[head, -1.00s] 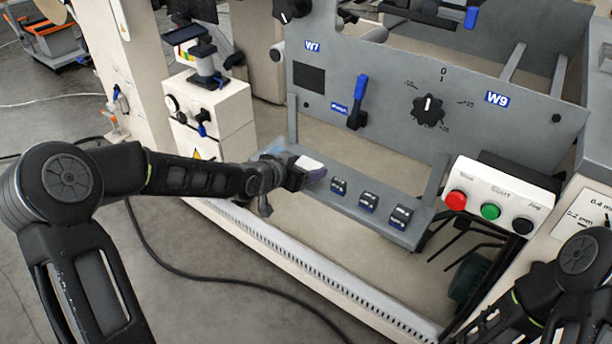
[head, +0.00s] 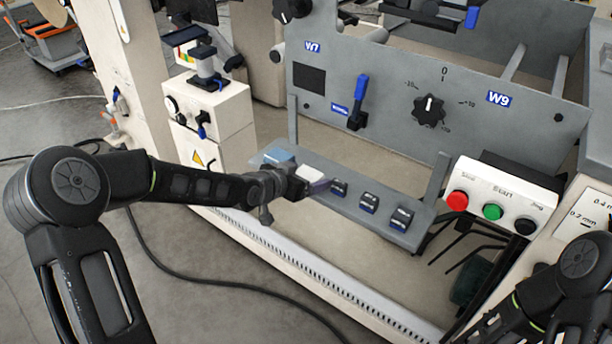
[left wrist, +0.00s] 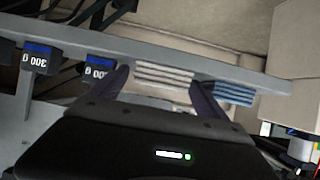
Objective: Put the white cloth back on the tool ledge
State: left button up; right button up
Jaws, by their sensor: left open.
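The white cloth (head: 311,174), a folded stack, is at the tool ledge (head: 345,205), between a blue cloth (head: 278,157) and the dark blocks. In the left wrist view the white cloth (left wrist: 163,76) shows as striped layers between the fingertips of my left gripper (left wrist: 162,92). That gripper (head: 308,186) is open, its fingers on either side of the cloth. The cloth appears to rest on the ledge (left wrist: 60,40); its underside is hidden. The blue cloth (left wrist: 233,93) lies just outside one finger. My right gripper is out of view; only part of my right arm shows.
Several dark blue-labelled blocks (head: 369,202) stand along the ledge to the right of the white cloth. A button box (head: 492,206) with red, green and black buttons is farther right. The grey panel (head: 440,80) with knob and blue lever rises behind. A white cabinet (head: 208,125) stands left.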

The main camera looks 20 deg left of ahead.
pick_arm(q)
jog(key=shift+r, duration=0.15)
jog(key=p+v, duration=0.5)
jog(key=v, duration=0.7)
jog(key=shift+p, duration=0.3)
